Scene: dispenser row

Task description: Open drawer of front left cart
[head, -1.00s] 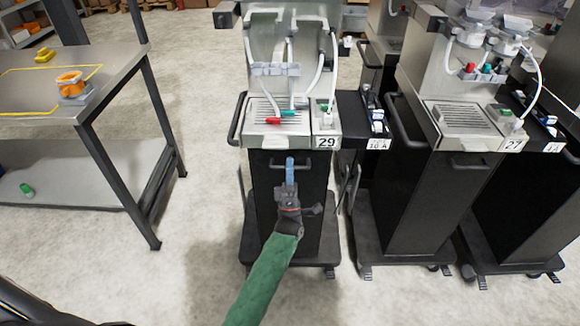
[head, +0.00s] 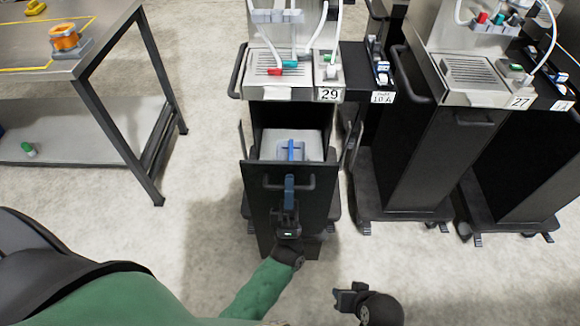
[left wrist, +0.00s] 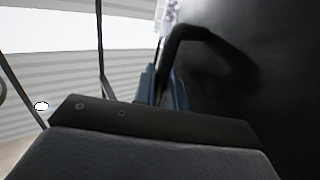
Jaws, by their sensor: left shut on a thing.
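The front left cart (head: 277,92), labelled 29, stands in the middle of the head view. Its black drawer (head: 262,222) is pulled out towards me, and its light inside with a blue item (head: 291,150) shows from above. My left gripper (head: 289,185) is shut on the drawer handle (head: 308,182) at the middle of the drawer front. In the left wrist view the blue fingers (left wrist: 163,88) close around the dark handle bar (left wrist: 190,38). My right gripper (head: 345,298) shows at the bottom, empty and away from the cart; its finger opening is too unclear to judge.
Cart 27 (head: 440,130) stands to the right with its drawer closed. A metal table (head: 110,50) with an orange spool (head: 65,38) is on the left. The floor between table and cart is clear.

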